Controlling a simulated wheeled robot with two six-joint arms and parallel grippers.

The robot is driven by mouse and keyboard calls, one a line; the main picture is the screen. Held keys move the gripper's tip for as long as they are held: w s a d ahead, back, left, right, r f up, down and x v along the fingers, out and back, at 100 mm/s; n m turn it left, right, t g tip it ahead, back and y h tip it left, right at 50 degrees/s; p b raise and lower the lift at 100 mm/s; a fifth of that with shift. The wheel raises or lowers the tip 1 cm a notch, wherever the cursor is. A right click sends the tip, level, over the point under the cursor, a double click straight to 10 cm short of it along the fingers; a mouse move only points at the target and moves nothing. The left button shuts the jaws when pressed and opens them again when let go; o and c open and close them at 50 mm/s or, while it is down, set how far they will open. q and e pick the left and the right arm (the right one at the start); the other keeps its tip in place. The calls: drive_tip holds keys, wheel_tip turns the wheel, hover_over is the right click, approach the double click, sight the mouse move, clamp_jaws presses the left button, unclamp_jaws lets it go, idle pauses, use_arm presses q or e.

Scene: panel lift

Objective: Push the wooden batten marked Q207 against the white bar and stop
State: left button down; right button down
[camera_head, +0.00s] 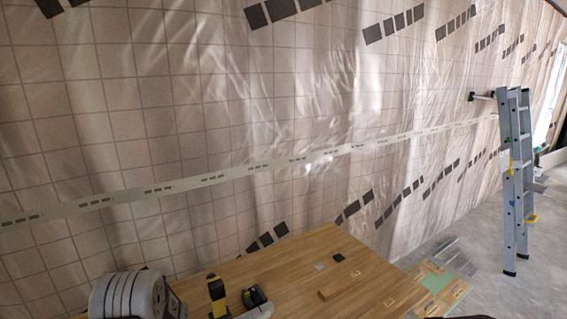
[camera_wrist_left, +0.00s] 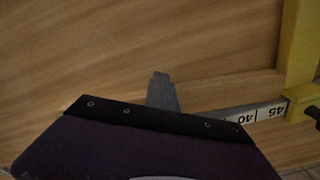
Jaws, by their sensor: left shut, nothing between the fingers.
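My left gripper (camera_wrist_left: 161,76) shows in the left wrist view as shut, narrow grey fingers over a brown wood-grained surface. Nothing is between the fingers. A dark purple shape with a black, riveted edge hides their lower part. In the head view, a short wooden piece (camera_head: 328,293) lies on the wooden worktop (camera_head: 290,268). No Q207 marking is legible, so I cannot tell whether this is the batten. I cannot make out the white bar in either view. My right gripper is not in view.
A yellow tool (camera_wrist_left: 298,45) with a numbered scale lies right of the fingers. A ladder (camera_head: 515,180) stands right, beside the sheeted wall (camera_head: 290,110).

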use_arm(q)
drive_tip(key=shift+w+a, duration=0.35)
drive_tip(key=shift+w, duration=0.15)
drive_tip(key=shift+s+d+p, duration=0.2)
drive_tip(key=shift+s+d, duration=0.35)
drive_tip(key=shift+s, duration=0.35)
drive_tip(key=shift+s+d+p, duration=0.2)
drive_tip(key=shift+s+d, duration=0.3)
drive_tip(key=shift+s, duration=0.35)
wheel_tip(320, 180, up, 7)
drive_tip(key=p, duration=0.6)
